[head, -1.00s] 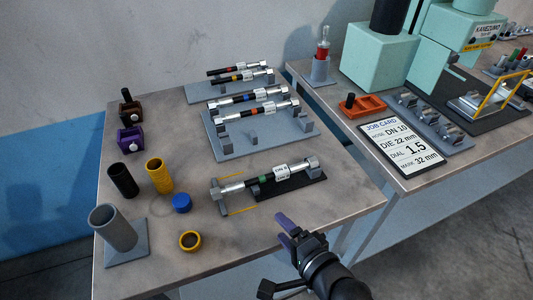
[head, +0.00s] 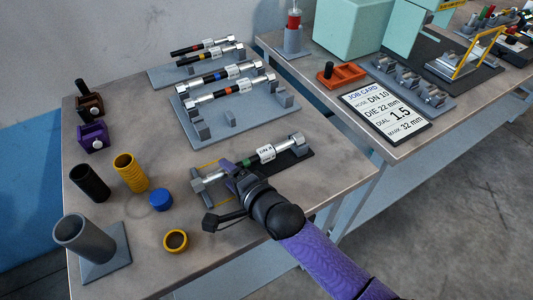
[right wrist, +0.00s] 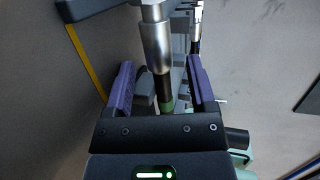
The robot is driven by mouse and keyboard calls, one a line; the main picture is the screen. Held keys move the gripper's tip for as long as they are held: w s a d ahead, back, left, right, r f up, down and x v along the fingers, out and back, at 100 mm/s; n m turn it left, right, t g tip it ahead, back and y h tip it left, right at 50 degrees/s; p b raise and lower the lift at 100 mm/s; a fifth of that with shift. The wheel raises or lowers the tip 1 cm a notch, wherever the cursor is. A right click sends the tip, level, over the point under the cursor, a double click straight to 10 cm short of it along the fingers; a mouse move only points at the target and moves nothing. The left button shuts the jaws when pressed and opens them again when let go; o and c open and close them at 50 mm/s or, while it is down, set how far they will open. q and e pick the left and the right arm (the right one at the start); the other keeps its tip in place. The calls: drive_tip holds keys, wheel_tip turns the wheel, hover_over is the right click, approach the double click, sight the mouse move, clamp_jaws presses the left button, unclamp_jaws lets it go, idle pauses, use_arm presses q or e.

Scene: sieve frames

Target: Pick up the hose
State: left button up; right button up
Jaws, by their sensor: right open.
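The nearest hose (head: 250,161) lies across a grey cradle near the front of the left table. It is black with silver end fittings, a green band and a white label. My right gripper (head: 235,168) is at the hose near its green band. In the right wrist view the hose's silver fitting (right wrist: 156,45) and black-green part run between the two purple fingers of the open gripper (right wrist: 160,88). Both fingers stand apart from the hose. More hoses, with blue (head: 217,75), orange (head: 233,87) and other bands, lie on racks behind. My left gripper is not in view.
A grey tube on a base (head: 92,245), black tube (head: 90,183), yellow tube (head: 131,172), blue cap (head: 161,200) and yellow ring (head: 176,241) stand at the left. A job card (head: 386,110) and orange tray (head: 342,75) lie on the right table.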

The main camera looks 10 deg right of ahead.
clamp_jaws()
drive_tip(key=shift+r, duration=0.1)
idle(0.3)
